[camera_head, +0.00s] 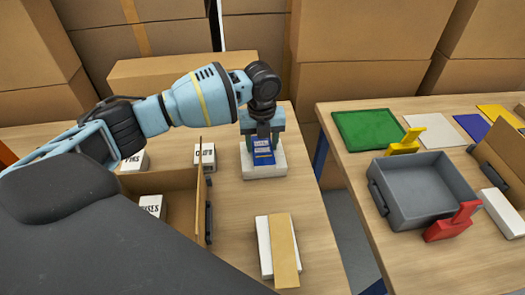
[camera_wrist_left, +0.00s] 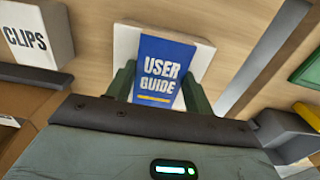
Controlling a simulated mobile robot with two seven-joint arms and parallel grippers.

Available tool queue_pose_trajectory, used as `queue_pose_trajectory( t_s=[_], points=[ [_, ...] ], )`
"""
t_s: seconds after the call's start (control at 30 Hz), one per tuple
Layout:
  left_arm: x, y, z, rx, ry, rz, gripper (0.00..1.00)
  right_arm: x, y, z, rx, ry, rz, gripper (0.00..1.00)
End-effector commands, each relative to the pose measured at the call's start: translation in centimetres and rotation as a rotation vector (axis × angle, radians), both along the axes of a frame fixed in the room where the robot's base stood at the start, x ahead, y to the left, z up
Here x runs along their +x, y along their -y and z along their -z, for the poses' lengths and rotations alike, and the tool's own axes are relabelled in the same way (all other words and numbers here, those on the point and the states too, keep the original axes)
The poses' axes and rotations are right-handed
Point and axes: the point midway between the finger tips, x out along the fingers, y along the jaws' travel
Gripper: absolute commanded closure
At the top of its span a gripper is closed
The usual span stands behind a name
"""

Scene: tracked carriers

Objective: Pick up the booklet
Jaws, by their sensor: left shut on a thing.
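The booklet (camera_head: 263,153) is blue with the words USER GUIDE, which read clearly in the left wrist view (camera_wrist_left: 162,66). It is in front of a white block-like stand (camera_head: 264,172), whose pale edges show around the booklet in the left wrist view (camera_wrist_left: 196,50). My left gripper (camera_head: 262,138) points down over it at the table's right part. Its two dark green fingers (camera_wrist_left: 159,88) are shut on the booklet, one at each side edge. I cannot tell whether the booklet still touches the stand. My right gripper is not in view.
An open cardboard box (camera_head: 182,188) and white labelled blocks (camera_head: 204,156) stand left of the gripper. A white block with a tan strip (camera_head: 284,250) lies nearer. Across a gap, another table holds a grey tray (camera_head: 425,190), a green mat (camera_head: 367,130) and red (camera_head: 453,222) and yellow (camera_head: 406,142) pieces.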

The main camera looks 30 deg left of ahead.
Motion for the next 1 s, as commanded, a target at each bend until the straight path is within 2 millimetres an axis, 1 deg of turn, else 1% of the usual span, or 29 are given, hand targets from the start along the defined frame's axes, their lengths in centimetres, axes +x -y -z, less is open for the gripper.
queue_pose_trajectory(
  t_s=[0.17,0.27,0.37,0.6,0.7,0.83,1.0],
  points=[
    [0.0,0.0,-0.1,0.000,0.001,0.000,0.72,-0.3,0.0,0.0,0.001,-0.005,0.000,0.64],
    [0.1,0.0,-0.5,-0.001,0.002,0.000,0.72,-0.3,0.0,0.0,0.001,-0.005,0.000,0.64],
    [0.1,0.0,-1.7,-0.001,0.004,0.000,0.72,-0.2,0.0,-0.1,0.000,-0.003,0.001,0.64],
    [0.1,0.0,-6.3,-0.002,0.005,0.000,0.72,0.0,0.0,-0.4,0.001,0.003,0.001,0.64],
    [0.1,0.0,-7.8,-0.001,0.004,0.001,0.72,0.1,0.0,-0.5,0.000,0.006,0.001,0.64],
    [0.1,0.0,-9.3,-0.001,0.003,0.000,0.72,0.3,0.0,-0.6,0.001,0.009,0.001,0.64],
    [0.0,0.0,-10.0,-0.001,0.000,0.001,0.72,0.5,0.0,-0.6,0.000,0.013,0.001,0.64]
  ],
)
